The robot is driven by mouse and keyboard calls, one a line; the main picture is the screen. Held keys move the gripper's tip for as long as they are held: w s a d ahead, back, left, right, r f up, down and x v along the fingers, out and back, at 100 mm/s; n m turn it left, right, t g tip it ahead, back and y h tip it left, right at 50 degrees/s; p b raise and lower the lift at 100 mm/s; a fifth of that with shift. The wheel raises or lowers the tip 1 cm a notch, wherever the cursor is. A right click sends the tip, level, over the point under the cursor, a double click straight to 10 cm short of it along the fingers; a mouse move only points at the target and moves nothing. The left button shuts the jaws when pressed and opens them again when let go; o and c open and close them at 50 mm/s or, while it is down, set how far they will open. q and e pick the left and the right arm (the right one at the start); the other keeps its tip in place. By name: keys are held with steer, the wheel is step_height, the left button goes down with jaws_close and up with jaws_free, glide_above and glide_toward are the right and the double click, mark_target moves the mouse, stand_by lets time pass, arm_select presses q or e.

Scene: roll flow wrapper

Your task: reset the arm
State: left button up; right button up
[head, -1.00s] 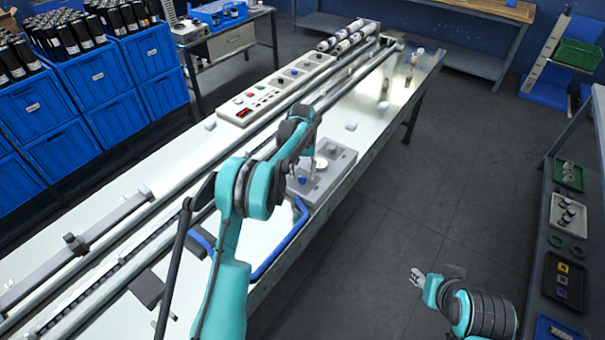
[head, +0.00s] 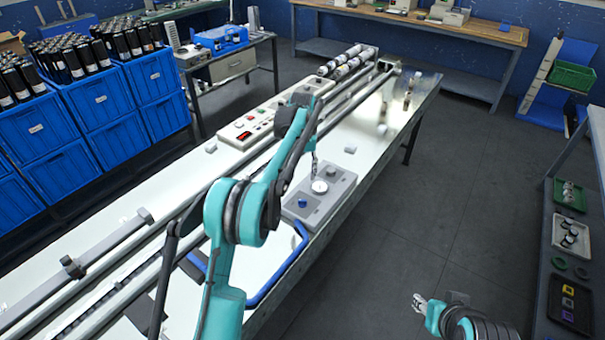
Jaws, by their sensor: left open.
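My left arm, teal and grey, reaches from the bottom of the head view over the long wrapper bench (head: 258,266). Its gripper (head: 315,170) points down, open and empty, over a small grey control box (head: 335,197). The box carries a round white dial (head: 319,187), a blue knob (head: 302,203) and a grey knob (head: 331,171). The gripper overlaps the area just behind the dial; I cannot tell its exact height above it. My right gripper (head: 420,303) is low over the floor at the lower right, away from the bench; its fingers are too small to judge.
A long panel with buttons (head: 237,131) and rails run along the bench behind my left arm. Blue crates (head: 108,97) with black rolls stand at the left. A shelf with trays (head: 570,235) stands at the right. The floor between is clear.

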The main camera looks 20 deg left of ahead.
arm_select(q)
steer(key=s+d+r+m+t, duration=0.1)
steer(key=s+r+t, duration=0.1)
steer(key=s+r, duration=0.45)
steer(key=s+d+r+t, duration=0.1)
steer(key=s+r, duration=0.3)
steer(key=s, duration=0.6)
steer(key=s+f+t+b, duration=0.1)
steer(key=s+f, duration=0.3)
steer(key=s, duration=0.6)
steer(key=s+d+f+m+t, duration=0.1)
steer(key=s+f+t, duration=0.2)
steer(key=s, duration=0.8)
steer(key=shift+f+b, duration=0.35)
steer(key=shift+f, duration=0.2)
